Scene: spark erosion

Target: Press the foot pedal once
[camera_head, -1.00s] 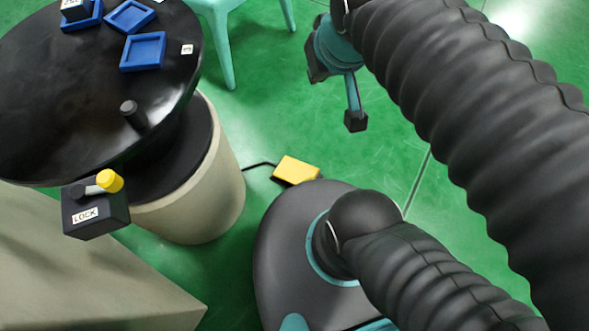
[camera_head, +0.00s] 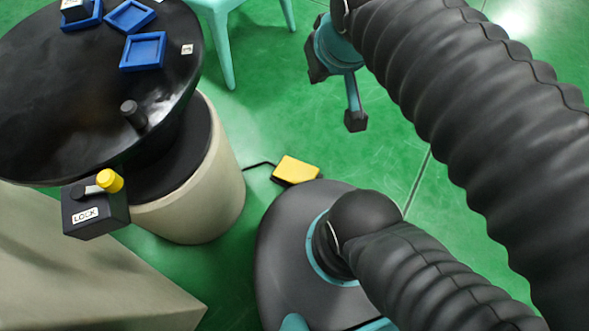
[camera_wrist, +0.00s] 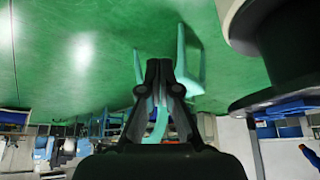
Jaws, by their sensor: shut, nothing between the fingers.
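The foot pedal (camera_head: 297,169) has a yellow top and a dark base. It lies on the green floor between the round table's pedestal and my own dark base, and a black cable runs from it toward the pedestal. I do not make it out in the wrist view. My gripper (camera_wrist: 160,66) is shut and empty in the wrist view, its dark fingers close together. In the head view my arm's end is at the upper middle, above the floor and well apart from the pedal; the fingertips are not clear there.
The black round table (camera_head: 60,110) on a beige pedestal (camera_head: 222,190) stands at left, with blue trays (camera_head: 143,51) on it. A LOCK box (camera_head: 95,218) with a yellow-tipped lever is at its near edge. A teal stool (camera_head: 222,40) stands behind.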

